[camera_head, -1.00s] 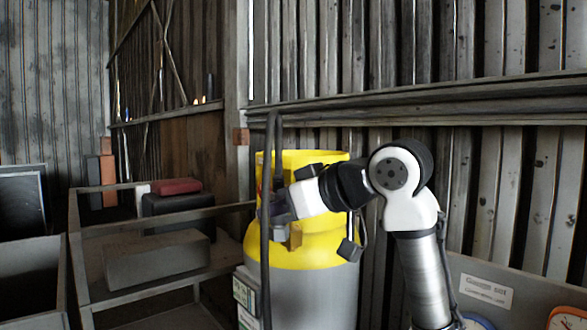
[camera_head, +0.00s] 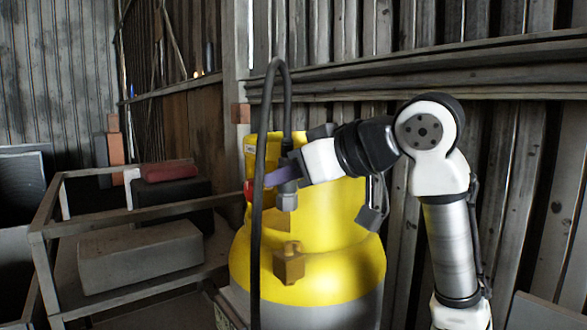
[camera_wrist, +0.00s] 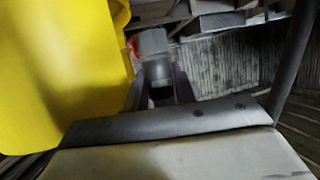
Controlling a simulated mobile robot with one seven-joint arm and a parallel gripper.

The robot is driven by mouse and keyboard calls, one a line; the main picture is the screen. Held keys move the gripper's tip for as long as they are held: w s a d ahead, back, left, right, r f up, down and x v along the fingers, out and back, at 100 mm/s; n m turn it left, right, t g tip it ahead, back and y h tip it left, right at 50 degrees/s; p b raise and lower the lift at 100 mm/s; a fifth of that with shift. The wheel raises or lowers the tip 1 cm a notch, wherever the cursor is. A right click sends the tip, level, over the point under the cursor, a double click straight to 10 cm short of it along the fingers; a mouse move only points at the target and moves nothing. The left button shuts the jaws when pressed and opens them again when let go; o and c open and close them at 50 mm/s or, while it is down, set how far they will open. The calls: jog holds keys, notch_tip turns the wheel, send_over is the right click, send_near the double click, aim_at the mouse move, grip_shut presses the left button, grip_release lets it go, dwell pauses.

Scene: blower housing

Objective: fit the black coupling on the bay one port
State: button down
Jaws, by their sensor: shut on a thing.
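My gripper (camera_head: 284,175) is shut on a dark grey coupling (camera_head: 287,197) at the end of a black hose (camera_head: 259,215). The hose loops up over the gripper and hangs down in front of the housing. The coupling also shows between the fingers in the wrist view (camera_wrist: 155,58). It is held apart from and above a brass-coloured port (camera_head: 289,264) on the front of the yellow housing (camera_head: 335,260). I cannot read which bay this port belongs to. Another dark coupling (camera_head: 371,218) hangs at the housing's right side.
A grey rack (camera_head: 45,230) stands left, with a grey block (camera_head: 140,255), a black case (camera_head: 170,191) and a red case (camera_head: 168,171). A corrugated wall (camera_head: 540,180) is close behind the arm. The hose hangs across the housing's left side.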

aim_at(294, 201)
jog(key=shift+s+f, duration=0.2)
jog(key=shift+f, duration=0.75)
jog(key=shift+f+b, duration=0.4)
jog(key=shift+f, duration=0.7)
jog(key=shift+f+b, duration=1.05)
jog(key=shift+f, duration=0.5)
jog(key=c, duration=1.1)
grip_release()
jog(key=shift+o, duration=0.2)
jog(key=shift+d, duration=0.1)
jog(key=b+v, duration=0.3)
jog(key=v, duration=1)
jog(key=shift+s+d, duration=0.25)
jog(key=shift+d, duration=0.05)
jog(key=shift+r, duration=0.1)
